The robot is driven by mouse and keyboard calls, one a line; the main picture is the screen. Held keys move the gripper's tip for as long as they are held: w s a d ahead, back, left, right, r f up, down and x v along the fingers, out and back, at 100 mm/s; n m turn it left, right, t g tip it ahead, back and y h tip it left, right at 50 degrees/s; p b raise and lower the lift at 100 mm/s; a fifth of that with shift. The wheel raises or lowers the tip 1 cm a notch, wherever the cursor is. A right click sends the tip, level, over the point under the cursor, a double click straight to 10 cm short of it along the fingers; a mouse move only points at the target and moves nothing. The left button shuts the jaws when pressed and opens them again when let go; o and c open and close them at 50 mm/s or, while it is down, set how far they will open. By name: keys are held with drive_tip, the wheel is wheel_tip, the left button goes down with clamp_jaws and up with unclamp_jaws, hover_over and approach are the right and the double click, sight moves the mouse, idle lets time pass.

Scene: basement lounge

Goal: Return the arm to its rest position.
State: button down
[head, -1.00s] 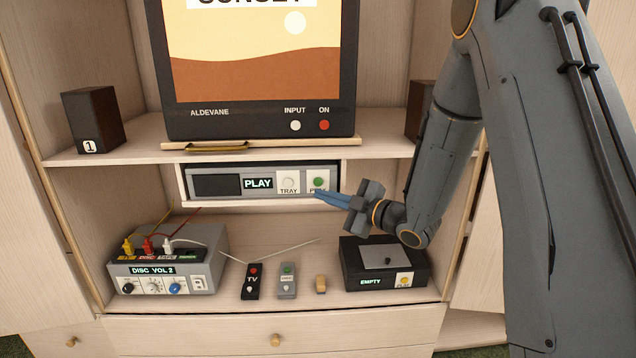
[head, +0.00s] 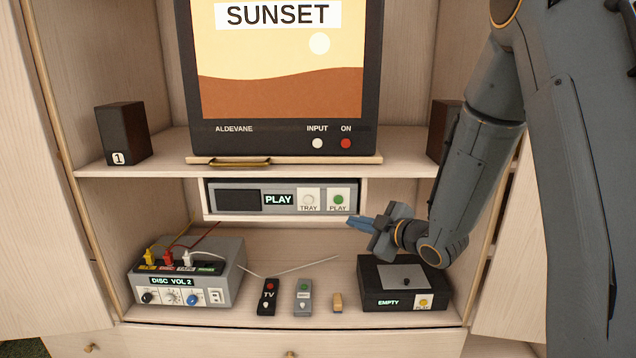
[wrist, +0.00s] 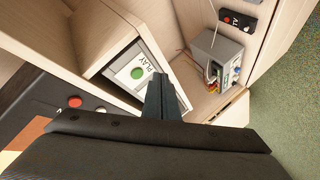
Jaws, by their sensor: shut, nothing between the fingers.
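My gripper (head: 352,221) has blue fingers, shut and empty. In the head view it is in front of the lower shelf opening, just below the right end of the disc player (head: 282,198). The player's display reads PLAY, and its green play button (head: 339,199) is left of and above the fingertips, with a visible gap. In the wrist view the fingers (wrist: 160,82) point toward the player, and the green button (wrist: 137,72) shows beside them. My arm reaches in from the right side and is bent at the wrist.
A television (head: 283,80) showing SUNSET stands above. Below are a switch box (head: 186,277) with cables, a TV remote (head: 267,297), a grey remote (head: 303,297), a small tan block (head: 338,302) and a black box (head: 404,286) reading EMPTY close under my wrist. A speaker (head: 123,133) stands left.

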drive_tip(key=s+d+f+m+g+h, duration=0.4)
drive_tip(key=s+d+m+h, duration=0.3)
drive_tip(key=s+d+m, duration=0.15)
drive_tip(key=s+a+f+m+g, duration=0.1)
drive_tip(key=s+m+g, duration=0.5)
drive_tip(key=s, duration=1.5)
drive_tip(key=shift+s+a+f+m+g+h, duration=0.15)
drive_tip(key=shift+s+f+m+g+h, duration=0.25)
drive_tip(key=shift+g, duration=0.3)
drive_tip(key=shift+w, duration=0.15)
